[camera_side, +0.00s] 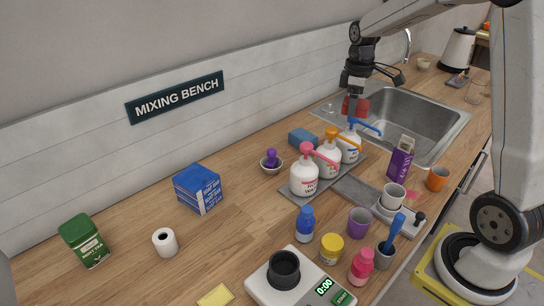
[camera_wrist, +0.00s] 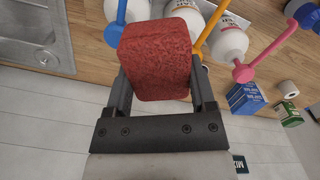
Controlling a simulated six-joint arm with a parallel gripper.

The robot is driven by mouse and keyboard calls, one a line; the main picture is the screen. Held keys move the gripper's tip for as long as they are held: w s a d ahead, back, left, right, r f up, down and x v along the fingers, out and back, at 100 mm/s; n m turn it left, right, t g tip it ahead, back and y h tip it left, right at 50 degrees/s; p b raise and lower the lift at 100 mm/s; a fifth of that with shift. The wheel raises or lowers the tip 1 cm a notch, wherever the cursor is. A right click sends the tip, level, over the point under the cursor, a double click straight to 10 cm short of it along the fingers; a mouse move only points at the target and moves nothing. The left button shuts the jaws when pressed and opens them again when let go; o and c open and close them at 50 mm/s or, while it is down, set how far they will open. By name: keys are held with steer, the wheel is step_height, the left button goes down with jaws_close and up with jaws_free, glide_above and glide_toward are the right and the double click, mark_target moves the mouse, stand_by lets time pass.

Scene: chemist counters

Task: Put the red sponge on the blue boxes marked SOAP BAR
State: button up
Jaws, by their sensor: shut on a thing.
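My gripper (camera_side: 357,91) is shut on the red sponge (camera_side: 355,106) and holds it in the air, near the sink and behind the pump bottles. In the wrist view the sponge (camera_wrist: 155,60) sits between the two fingers of my gripper (camera_wrist: 158,85). The blue boxes marked SOAP BAR (camera_side: 198,189) are stacked on the wooden counter near the wall, well to the left of my gripper. They also show at the right of the wrist view (camera_wrist: 245,98). Nothing lies on their top.
Several pump bottles (camera_side: 304,176) stand on a grey mat between my gripper and the boxes. A green box (camera_side: 85,241) and a white roll (camera_side: 165,242) stand left of the boxes.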

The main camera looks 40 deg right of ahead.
steer(key=a+r+n, duration=0.1)
steer(key=a+n, duration=0.5)
steer(key=a, duration=1)
steer(key=w+a+r+n, duration=0.1)
steer(key=a+n, duration=0.5)
steer(key=a, duration=1)
steer(key=shift+w+r+n, duration=0.15)
steer(key=shift+r+n, duration=0.15)
steer(key=shift+r, duration=0.05)
glide_above(211, 179)
steer(key=shift+d+f, duration=0.1)
steer(key=shift+f, duration=4.6)
